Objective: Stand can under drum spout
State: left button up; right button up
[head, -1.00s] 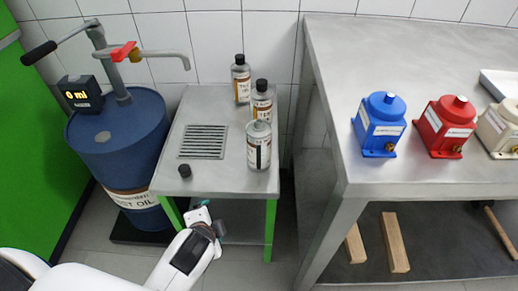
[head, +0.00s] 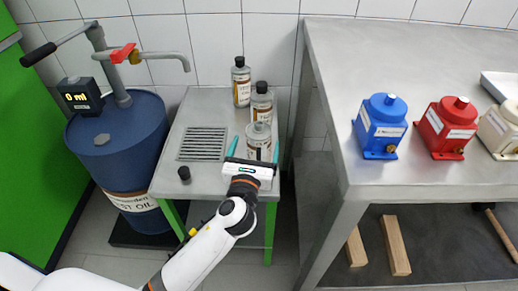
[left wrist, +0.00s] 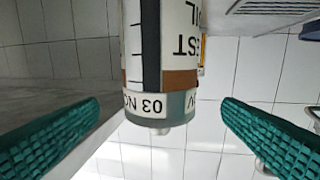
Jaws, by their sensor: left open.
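Three grey cans with white and orange labels stand on the small side table. The front can (head: 258,140) has no black cap; the middle can (head: 261,100) and the back can (head: 241,82) are capped. My left gripper (head: 254,150) is open around the front can, a teal finger on each side. In the left wrist view, which is upside down, the front can (left wrist: 160,60) shows between the spread fingers (left wrist: 160,120), with gaps on both sides. The drum spout (head: 186,62) hangs from the blue drum (head: 120,150). My right gripper is out of view.
A slotted drain grate (head: 203,143) lies in the side table (head: 212,110), left of the cans. A loose black cap (head: 184,173) sits near its front edge. The workbench (head: 430,60) with blue (head: 381,128) and red (head: 447,128) pumps is to the right.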

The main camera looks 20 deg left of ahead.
aim_at(260, 128)
pick_arm(q)
jog(key=shift+w+a, duration=0.15)
jog(key=shift+w, duration=1.05)
jog(key=w, duration=0.3)
jog(key=w+b, duration=0.1)
jog(key=shift+w+a+f, duration=0.15)
jog(key=shift+w+a, duration=0.1)
jog(key=shift+w, duration=0.15)
jog(key=c, duration=1.7)
grip_shut()
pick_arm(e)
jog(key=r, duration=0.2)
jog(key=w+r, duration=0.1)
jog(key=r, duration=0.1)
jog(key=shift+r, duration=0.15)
pick_arm(q)
jog(key=shift+r, duration=0.25)
